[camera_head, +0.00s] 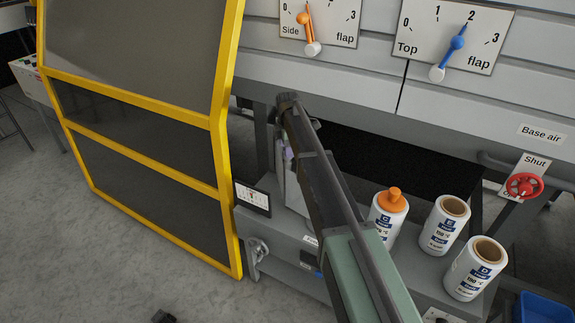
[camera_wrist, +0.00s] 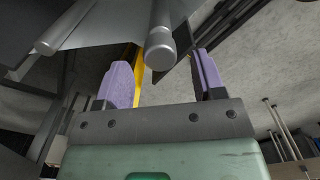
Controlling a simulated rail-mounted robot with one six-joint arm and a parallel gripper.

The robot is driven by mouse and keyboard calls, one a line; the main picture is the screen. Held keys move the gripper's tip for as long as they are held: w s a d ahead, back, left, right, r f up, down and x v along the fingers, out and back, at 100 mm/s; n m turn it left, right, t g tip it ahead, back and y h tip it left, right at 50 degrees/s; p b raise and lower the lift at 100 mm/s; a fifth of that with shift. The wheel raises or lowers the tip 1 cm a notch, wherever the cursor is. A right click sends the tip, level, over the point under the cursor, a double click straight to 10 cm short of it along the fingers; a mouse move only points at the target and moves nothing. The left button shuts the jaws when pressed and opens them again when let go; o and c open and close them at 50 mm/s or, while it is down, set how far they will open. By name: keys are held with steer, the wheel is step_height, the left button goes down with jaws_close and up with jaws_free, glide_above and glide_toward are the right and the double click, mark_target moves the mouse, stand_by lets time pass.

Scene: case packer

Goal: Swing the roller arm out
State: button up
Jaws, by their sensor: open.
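In the wrist view, my gripper (camera_wrist: 160,68) is open, with its two purple fingers apart. A grey metal rod with a round end (camera_wrist: 160,50) shows between and beyond the fingertips. It looks like part of the roller arm, but I cannot be sure. No finger is visibly closed on it, and I cannot tell the depth gap. In the head view, my arm crosses the middle and hides most of the gripper. Only a bit of purple finger (camera_head: 287,152) shows beside it, below the grey machine front. The roller arm cannot be made out clearly there.
A yellow-framed guard door (camera_head: 227,150) stands close on the left. White rolls, one with an orange knob on top (camera_head: 388,215) and two with open tops (camera_head: 443,225) (camera_head: 475,268), stand to the right of my arm. A red handwheel (camera_head: 524,186) is at the far right. Grey floor lies at lower left.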

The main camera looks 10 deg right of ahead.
step_height(320, 180, down, 3)
steer(key=shift+f+b, duration=0.1)
steer(key=shift+b, duration=0.65)
jaws_close()
